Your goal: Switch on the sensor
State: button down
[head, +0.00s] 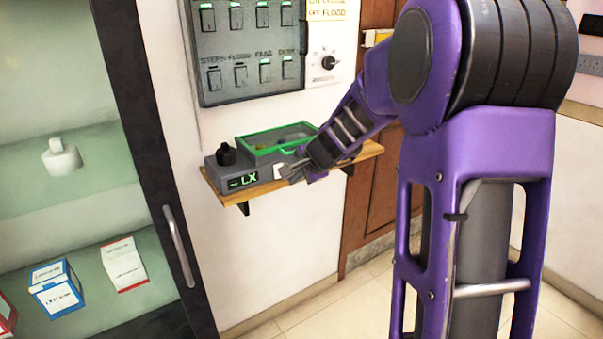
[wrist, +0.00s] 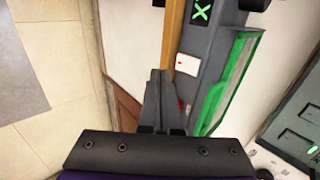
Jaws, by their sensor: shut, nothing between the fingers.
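The sensor is a grey box (head: 250,178) on a small wooden wall shelf. Its front display shows green "LX" characters, and a black knob stands on its left top. A green-framed tray or window (head: 277,139) is on its top; the frame also shows in the wrist view (wrist: 228,82). My gripper (head: 290,172) is shut and empty at the right front of the box. In the wrist view its fingertips (wrist: 160,76) are close beside the switch; I cannot tell whether they touch it.
The wooden shelf (head: 220,197) edge runs under the box. A grey switch panel (head: 250,50) is on the wall above. A glass-door cabinet (head: 70,150) with boxes and a white bottle stands left. The tiled floor (head: 345,305) below is clear.

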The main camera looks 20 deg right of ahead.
aim_at(280, 177)
jog(key=w, duration=0.2)
jog(key=w+a+p, duration=0.1)
jog(key=shift+w+a+f, duration=0.1)
jog(key=shift+w+f, duration=0.15)
jog(key=shift+f, duration=0.15)
jog(key=shift+w+a+f, duration=0.1)
jog(key=shift+w+a, duration=0.05)
jog(key=shift+w, duration=0.25)
jog(key=shift+w+f, duration=0.2)
jog(key=shift+r, duration=0.2)
